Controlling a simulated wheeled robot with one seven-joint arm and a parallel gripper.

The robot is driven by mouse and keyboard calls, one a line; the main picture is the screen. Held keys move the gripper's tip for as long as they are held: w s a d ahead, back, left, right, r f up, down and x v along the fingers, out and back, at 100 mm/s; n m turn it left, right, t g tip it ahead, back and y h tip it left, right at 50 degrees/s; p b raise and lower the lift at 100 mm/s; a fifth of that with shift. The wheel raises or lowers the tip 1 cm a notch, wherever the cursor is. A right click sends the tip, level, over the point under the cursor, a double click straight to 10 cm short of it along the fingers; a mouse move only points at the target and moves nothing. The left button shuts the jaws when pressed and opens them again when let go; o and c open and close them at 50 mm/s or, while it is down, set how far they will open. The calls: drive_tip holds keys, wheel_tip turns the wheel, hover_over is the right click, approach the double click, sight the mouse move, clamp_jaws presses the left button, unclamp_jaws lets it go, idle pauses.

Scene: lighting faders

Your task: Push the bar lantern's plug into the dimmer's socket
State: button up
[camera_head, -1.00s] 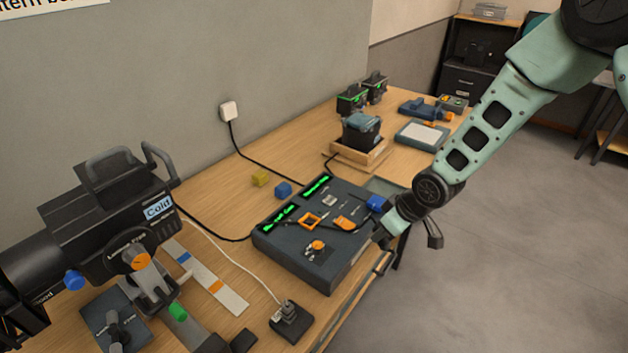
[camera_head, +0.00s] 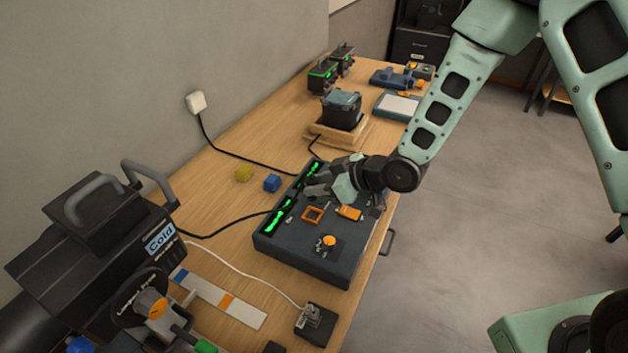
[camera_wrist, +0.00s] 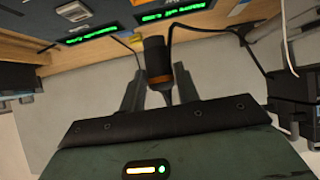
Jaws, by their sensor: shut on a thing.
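My gripper (camera_head: 314,188) is over the back half of the dark desk with green displays (camera_head: 320,262). In the wrist view my gripper (camera_wrist: 156,88) is shut on a dark cylinder with a brown band, which looks like the plug (camera_wrist: 156,55). A black cable runs close beside it. In the head view the plug is hidden by my gripper. A black cable (camera_head: 225,227) leads from the large black lantern marked "Cold" (camera_head: 95,260) to the desk, toward my gripper. I cannot make out the dimmer's socket; a dark boxy unit (camera_head: 342,112) sits in a wooden tray (camera_head: 350,140) behind the desk.
A blue cube (camera_head: 272,183) and a yellow cube (camera_head: 243,174) lie left of the desk. A small black box (camera_head: 315,325) with a white cable stands in front. A white wall plug (camera_head: 196,102) is on the wall. Two small lanterns (camera_head: 322,77) stand at the back.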

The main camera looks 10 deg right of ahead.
drive_tip(key=b, duration=0.3)
hover_over(320, 217)
drive_tip(key=shift+w+a+f, duration=0.1)
drive_tip(key=shift+a+f, duration=0.05)
drive_tip(key=shift+f, duration=2.4)
drive_tip(key=shift+f+b, duration=0.95)
drive_tip(key=shift+b, duration=0.35)
drive_tip(key=shift+f, duration=0.3)
drive_tip(key=o, duration=1.1)
drive_tip(key=shift+o, duration=0.2)
drive_tip(key=shift+r, duration=0.1)
